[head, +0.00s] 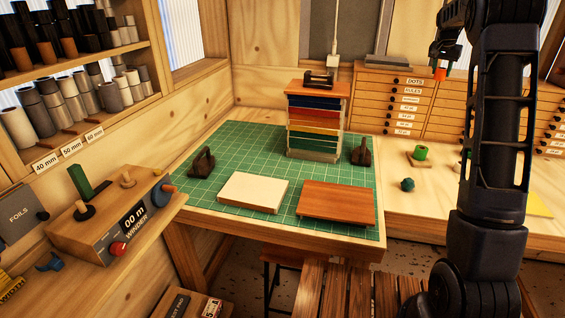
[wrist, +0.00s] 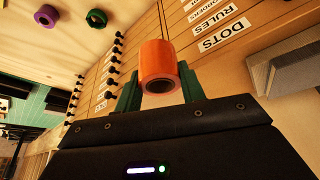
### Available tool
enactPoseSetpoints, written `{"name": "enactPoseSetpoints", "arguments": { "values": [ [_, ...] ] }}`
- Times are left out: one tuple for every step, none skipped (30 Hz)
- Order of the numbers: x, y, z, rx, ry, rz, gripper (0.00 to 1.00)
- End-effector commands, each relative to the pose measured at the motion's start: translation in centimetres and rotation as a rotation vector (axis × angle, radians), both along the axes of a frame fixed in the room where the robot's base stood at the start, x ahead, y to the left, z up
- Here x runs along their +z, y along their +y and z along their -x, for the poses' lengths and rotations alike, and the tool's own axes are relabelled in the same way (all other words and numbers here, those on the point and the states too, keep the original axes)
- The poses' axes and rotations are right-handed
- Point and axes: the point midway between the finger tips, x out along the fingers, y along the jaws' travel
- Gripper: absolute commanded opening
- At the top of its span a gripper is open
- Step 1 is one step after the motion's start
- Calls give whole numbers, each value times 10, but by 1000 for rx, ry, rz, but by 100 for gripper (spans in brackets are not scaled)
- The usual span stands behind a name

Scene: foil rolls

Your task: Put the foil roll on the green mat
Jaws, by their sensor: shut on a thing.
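My gripper (wrist: 160,88) is shut on an orange foil roll (wrist: 160,58), with one green finger on each side of it. The roll's dark open end faces the wrist camera. In the head view my gripper (head: 440,66) is at the upper right, and the roll (head: 440,74) shows as a small orange patch below it, held in the air in front of the drawer cabinet. The green mat (head: 235,150) with a pale grid lies on the table in the middle, to the left of my gripper. Part of the mat (wrist: 32,105) shows at the left of the wrist view.
On the mat are a cream block (head: 253,192), a brown board (head: 337,201), a rack of coloured layers (head: 316,125) and two dark tools (head: 202,162). Green (head: 421,152) and teal (head: 407,184) rolls stand right of it. Bare mat shows at the left and between items.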

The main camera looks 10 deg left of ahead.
Motion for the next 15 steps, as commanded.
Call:
{"name": "enactPoseSetpoints", "arguments": {
  "values": [
    [0, 26, -3, 29, -1, 1, 16],
    [0, 39, -5, 44, -1, 0, 16],
    [0, 56, -6, 64, -1, 0, 16],
    [0, 70, -7, 79, 0, -1, 16],
    [0, 83, -8, 94, 1, 0, 16],
    [-1, 101, -9, 115, 1, 0, 16],
    [-1, 114, -9, 129, 1, 0, 16],
    [-1, 127, -9, 144, 1, 0, 16],
    [-1, 145, -9, 164, 0, 0, 16],
    [0, 158, -8, 179, 0, 0, 16],
    [0, 171, -8, 193, -1, 0, 16],
    [0, 189, -6, 212, -1, 0, 16],
    [0, 201, -5, 227, -1, -1, 16],
    [0, 215, -4, 242, -1, -1, 16],
    [0, 232, -1, 261, -1, 0, 16]
  ]
}}
